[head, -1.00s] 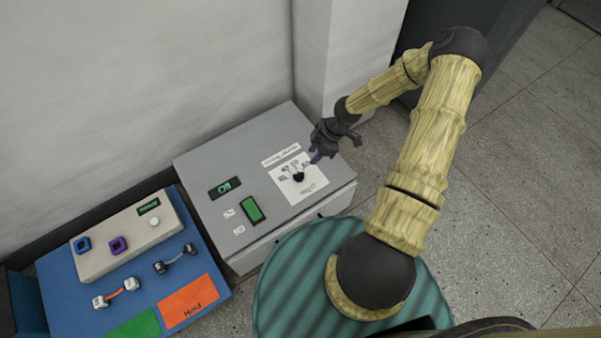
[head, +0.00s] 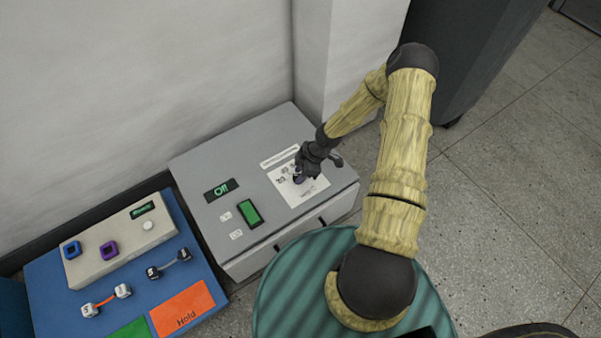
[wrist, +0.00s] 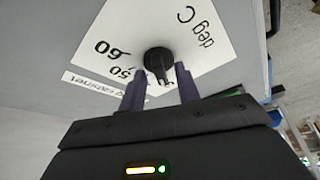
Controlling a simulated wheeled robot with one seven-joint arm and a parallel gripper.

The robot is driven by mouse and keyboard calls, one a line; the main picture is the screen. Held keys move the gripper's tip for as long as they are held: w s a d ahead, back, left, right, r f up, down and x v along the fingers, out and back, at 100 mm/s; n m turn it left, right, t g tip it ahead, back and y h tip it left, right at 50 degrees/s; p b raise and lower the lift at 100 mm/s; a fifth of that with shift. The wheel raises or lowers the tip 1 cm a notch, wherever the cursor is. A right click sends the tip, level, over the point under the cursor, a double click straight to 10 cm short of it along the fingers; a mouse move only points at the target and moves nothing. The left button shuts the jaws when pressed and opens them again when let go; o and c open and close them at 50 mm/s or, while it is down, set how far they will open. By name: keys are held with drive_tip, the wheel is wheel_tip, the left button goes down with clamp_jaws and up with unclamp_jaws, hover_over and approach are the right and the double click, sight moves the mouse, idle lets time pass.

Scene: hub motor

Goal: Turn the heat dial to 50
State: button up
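The heat dial (wrist: 158,60) is a round black knob with a pointer, on a white scale label (wrist: 200,30) marked "deg C", 50 and 60. In the wrist view its pointer extends toward my gripper, to the right of the printed 50. My gripper (wrist: 160,92) is open, its two purple fingers spread on either side of the pointer's end, with a visible gap to each side. In the head view my gripper (head: 300,178) is over the label (head: 312,190) and hides the dial.
The label is on top of a grey cabinet (head: 200,165). The cabinet also has an "Off" display (head: 221,190) and a green switch (head: 250,213). A blue board (head: 60,300) with a beige box (head: 75,250) is at left. A wall stands behind.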

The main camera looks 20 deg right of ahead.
clamp_jaws()
drive_tip(key=shift+m, duration=0.4)
drive_tip(key=m+t+p, duration=0.1)
drive_tip(key=m, duration=0.2)
drive_tip(key=shift+s+a+r+h, duration=0.1)
drive_tip(key=shift+s+h, duration=0.05)
drive_tip(key=shift+h, duration=0.25)
drive_tip(key=m+t+p, duration=0.1)
drive_tip(key=m, duration=0.3)
drive_tip(key=shift+h, duration=0.4)
drive_tip(key=m+t+h+p, duration=0.1)
drive_tip(key=m+p, duration=0.1)
drive_tip(key=m, duration=0.2)
drive_tip(key=shift+a, duration=0.15)
drive_tip(key=shift+m+t+h+p, duration=0.3)
drive_tip(key=shift+m+h+p, duration=0.7)
drive_tip(key=shift+m, duration=1.1)
